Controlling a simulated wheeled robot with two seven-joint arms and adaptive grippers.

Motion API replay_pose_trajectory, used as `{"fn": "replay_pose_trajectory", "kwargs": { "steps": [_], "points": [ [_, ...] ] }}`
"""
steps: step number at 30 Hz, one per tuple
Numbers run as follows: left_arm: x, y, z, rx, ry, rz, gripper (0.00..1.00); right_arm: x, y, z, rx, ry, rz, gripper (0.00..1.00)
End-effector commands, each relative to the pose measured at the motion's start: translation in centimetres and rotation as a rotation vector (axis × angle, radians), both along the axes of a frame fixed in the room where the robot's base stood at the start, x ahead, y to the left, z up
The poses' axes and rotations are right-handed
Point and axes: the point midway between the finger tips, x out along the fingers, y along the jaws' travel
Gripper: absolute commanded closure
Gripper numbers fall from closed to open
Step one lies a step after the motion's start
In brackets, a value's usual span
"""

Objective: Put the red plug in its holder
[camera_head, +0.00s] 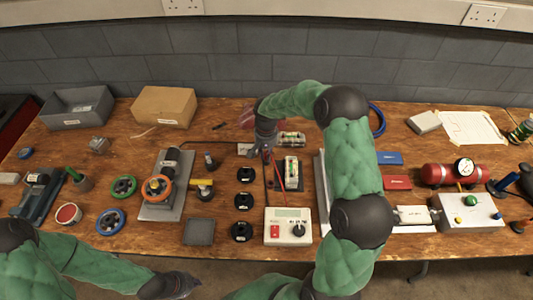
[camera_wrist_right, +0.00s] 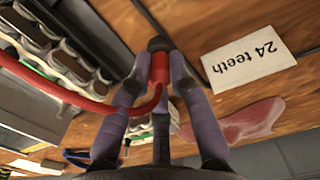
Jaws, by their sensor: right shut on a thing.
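My right gripper (camera_head: 265,153) reaches over the middle of the table, at the far end of a dark board. In the right wrist view its fingers (camera_wrist_right: 155,75) are shut on the red plug (camera_wrist_right: 160,68), which has a dark tip and a red cable (camera_wrist_right: 70,97) running off to the left. The plug is hidden by the gripper in the head view. The white charger box (camera_head: 288,229), with a red button and a dark knob, stands nearer, with a red lead above it. I cannot tell which thing is the holder. My left gripper (camera_head: 188,281) is low at the front edge; its fingers are unclear.
A battery pack (camera_head: 292,168) lies right of the gripper. Several black round pieces (camera_head: 245,174) stand to its left. A white card reading "24 teeth" (camera_wrist_right: 247,62) and a reddish translucent piece (camera_wrist_right: 250,118) lie close by. A cardboard box (camera_head: 164,106) stands at the back left.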

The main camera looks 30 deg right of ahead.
Motion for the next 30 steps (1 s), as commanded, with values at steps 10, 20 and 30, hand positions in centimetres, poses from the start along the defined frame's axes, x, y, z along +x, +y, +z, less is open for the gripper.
{"fn": "replay_pose_trajectory", "kwargs": {
  "steps": [10,20,30],
  "points": [
    [0.0,0.0,-0.2,0.0,0.0,0.0,1.0,0.0,0.0,-0.3,0.0,0.0,0.0,0.52],
    [0.0,0.0,-0.2,0.0,0.0,0.0,1.0,0.0,0.0,0.0,-0.001,-0.001,0.0,0.52],
    [0.0,0.0,-0.2,0.0,0.0,0.0,1.0,0.2,0.0,5.4,-0.001,-0.004,0.0,0.52]
  ]
}}
